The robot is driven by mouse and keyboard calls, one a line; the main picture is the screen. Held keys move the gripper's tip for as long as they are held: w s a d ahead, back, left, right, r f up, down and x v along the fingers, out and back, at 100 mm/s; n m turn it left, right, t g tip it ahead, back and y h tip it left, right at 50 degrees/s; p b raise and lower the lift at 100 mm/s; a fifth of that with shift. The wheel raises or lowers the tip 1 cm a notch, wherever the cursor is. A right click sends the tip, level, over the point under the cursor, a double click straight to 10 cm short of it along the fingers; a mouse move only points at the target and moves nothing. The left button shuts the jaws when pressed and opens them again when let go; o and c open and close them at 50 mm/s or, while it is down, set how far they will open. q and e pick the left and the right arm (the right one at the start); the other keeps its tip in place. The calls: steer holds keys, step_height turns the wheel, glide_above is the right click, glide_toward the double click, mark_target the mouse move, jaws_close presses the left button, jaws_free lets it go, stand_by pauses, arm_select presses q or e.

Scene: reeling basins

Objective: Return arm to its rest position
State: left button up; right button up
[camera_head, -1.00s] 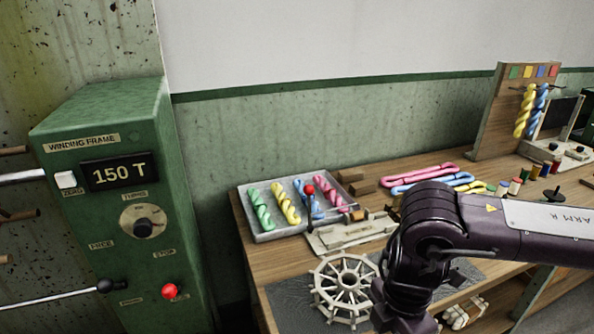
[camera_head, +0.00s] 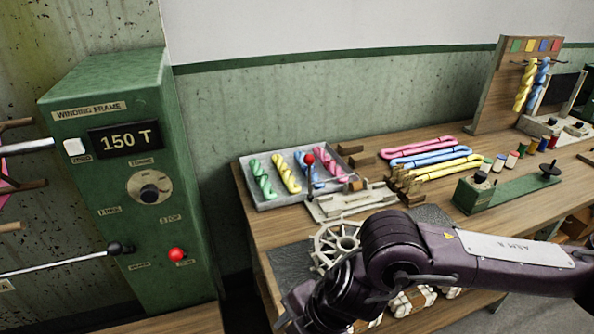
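My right arm (camera_head: 500,250), dark purple with a pale label plate, comes in from the right edge and reaches across the lower part of the head view. Its elbow bends in front of the bench, and the forearm points down and left. The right gripper (camera_head: 288,314) is at the bottom of the view, low in front of the bench's left front edge. Its fingers are not clearly seen, so I cannot tell whether it is open or holds anything. My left gripper is not in view.
The green winding frame (camera_head: 117,215) reads 150 T at the left. On the bench (camera_head: 255,212) are a tray (camera_head: 243,172) of twisted skeins, a spoked reel (camera_head: 336,243) partly behind my arm, a green-based device (camera_head: 510,188) and a peg board (camera_head: 489,105).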

steer(key=s+a+r+m+t+y, duration=0.1)
steer(key=a+r+m+t+y, duration=0.3)
steer(key=a+r+y, duration=0.55)
steer(key=w+d+f+m+t+h, duration=0.3)
steer(key=w+d+m+t+h, duration=0.2)
steer(key=w+d+m+h, duration=0.5)
steer(key=s+d+f+m+g+h, duration=0.25)
steer(key=s+d+f+m, duration=0.35)
steer(key=d, duration=0.4)
steer(key=s+d+f+m+g+h, duration=0.2)
steer(key=s+d+f+m+g, duration=0.2)
steer(key=s+d+f, duration=0.5)
step_height(320, 180, down, 29)
steer(key=g, duration=0.1)
steer(key=s+d+f, duration=0.2)
steer(key=s+f, duration=0.7)
steer(key=s, duration=0.1)
steer(key=s+d+f+n+g, duration=0.1)
steer(key=s+d+f, duration=0.1)
steer(key=s+f, duration=0.7)
steer(key=shift+s+f, duration=0.25)
steer(key=shift+s, duration=0.35)
steer(key=shift+g, duration=0.25)
steer(key=shift+c, duration=1.3)
steer(key=shift+w, duration=0.1)
